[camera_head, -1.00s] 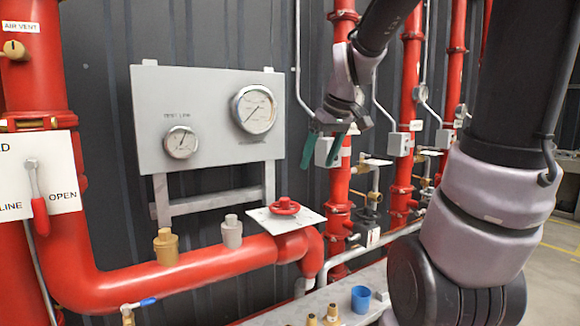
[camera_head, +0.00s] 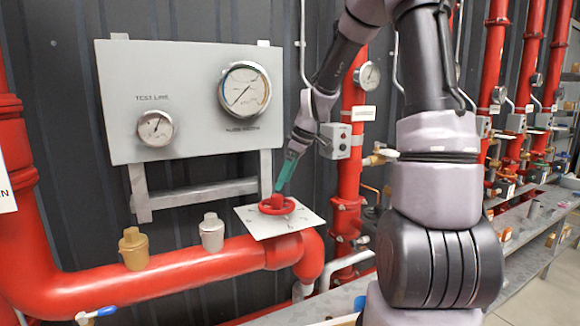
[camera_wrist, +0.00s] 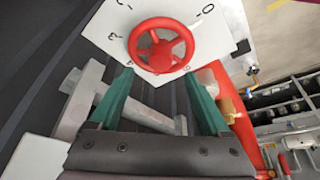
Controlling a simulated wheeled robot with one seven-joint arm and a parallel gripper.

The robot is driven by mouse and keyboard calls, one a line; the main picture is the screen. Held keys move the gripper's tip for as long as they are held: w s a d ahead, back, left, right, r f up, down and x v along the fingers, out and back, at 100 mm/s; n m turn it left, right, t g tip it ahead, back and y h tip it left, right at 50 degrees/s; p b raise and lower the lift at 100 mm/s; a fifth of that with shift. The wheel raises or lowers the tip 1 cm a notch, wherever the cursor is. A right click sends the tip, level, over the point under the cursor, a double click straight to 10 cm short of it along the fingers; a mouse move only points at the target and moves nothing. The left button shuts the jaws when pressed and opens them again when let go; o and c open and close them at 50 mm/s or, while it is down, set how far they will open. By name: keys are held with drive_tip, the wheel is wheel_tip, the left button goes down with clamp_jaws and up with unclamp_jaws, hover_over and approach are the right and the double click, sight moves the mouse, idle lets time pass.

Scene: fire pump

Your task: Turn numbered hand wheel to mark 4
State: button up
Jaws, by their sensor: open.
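The red numbered hand wheel (camera_head: 277,205) sits on a white square dial plate (camera_head: 303,220) on top of the red pipe. In the wrist view the hand wheel (camera_wrist: 160,45) is centred near the top, with the marks 0 and 3 and part of others readable on the plate (camera_wrist: 222,35). My gripper (camera_head: 281,188) is just above the wheel, tilted down toward it. In the wrist view its two green fingers (camera_wrist: 160,78) are spread apart with nothing between them, the tips close below the wheel's rim. Whether they touch it I cannot tell.
A grey gauge panel (camera_head: 185,85) stands behind on a frame. A brass cap (camera_head: 134,248) and a grey cap (camera_head: 212,232) stick up from the red pipe (camera_head: 180,272) left of the wheel. A switch box (camera_head: 341,141) is to the right.

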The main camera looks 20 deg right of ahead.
sight(277, 196)
drive_tip(key=x, duration=0.5)
drive_tip(key=shift+a+f, duration=0.15)
drive_tip(key=shift+f, duration=0.15)
